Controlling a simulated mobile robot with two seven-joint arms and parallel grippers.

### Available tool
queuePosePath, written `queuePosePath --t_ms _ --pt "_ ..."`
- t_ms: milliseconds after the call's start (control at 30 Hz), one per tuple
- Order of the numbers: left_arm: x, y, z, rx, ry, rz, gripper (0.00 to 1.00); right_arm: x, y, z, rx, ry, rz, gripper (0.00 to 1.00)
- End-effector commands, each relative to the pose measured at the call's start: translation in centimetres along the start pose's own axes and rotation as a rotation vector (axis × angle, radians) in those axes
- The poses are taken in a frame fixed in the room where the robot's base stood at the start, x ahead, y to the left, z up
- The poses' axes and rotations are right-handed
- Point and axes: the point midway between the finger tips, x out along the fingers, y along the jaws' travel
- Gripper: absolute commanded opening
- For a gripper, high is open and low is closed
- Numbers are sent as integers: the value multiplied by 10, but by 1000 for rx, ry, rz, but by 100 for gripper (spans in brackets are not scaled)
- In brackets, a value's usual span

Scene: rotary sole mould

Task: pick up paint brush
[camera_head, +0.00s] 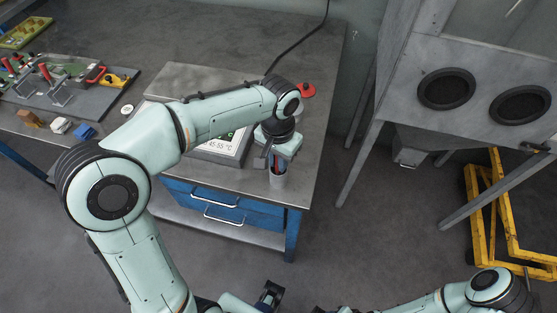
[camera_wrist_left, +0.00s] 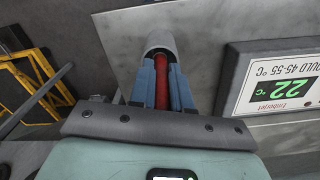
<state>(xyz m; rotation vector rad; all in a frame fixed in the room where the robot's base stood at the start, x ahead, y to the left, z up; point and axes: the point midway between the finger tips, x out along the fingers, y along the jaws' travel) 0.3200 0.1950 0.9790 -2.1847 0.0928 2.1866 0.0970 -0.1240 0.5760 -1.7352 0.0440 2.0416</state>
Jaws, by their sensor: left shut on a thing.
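The paint brush, with its red handle (camera_wrist_left: 172,88), stands in a grey cup (camera_wrist_left: 160,40) in the left wrist view. My left gripper (camera_wrist_left: 165,75) is shut on the handle, with one blue-grey finger on each side. The bristles are not visible. In the head view the left gripper (camera_head: 275,160) points down over the cup (camera_head: 278,180) near the front right corner of the workbench (camera_head: 310,140). The brush is mostly hidden there by the gripper.
A temperature display (camera_wrist_left: 280,80) stands close beside the cup. A red button (camera_head: 306,90) sits behind the gripper. Blue drawers (camera_head: 225,205) are below. A grey cabinet (camera_head: 475,70) and a yellow frame (camera_head: 480,215) stand to the right, across open floor.

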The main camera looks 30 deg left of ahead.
Motion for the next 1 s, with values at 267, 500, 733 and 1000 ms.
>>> queuePosePath --t_ms 267,500,733,1000 --pt "-38 1 -1 1 6 0 0 -8 -3 -1 -1 3 -1 47" --pt "-101 1 -2 1 8 1 0 -22 -10 -5 -4 10 -4 47" --pt "-161 2 -2 1 7 1 0 -41 -18 -10 -7 21 -7 47" --pt "-194 2 -1 1 2 0 0 -53 -24 -15 -10 28 -10 47"
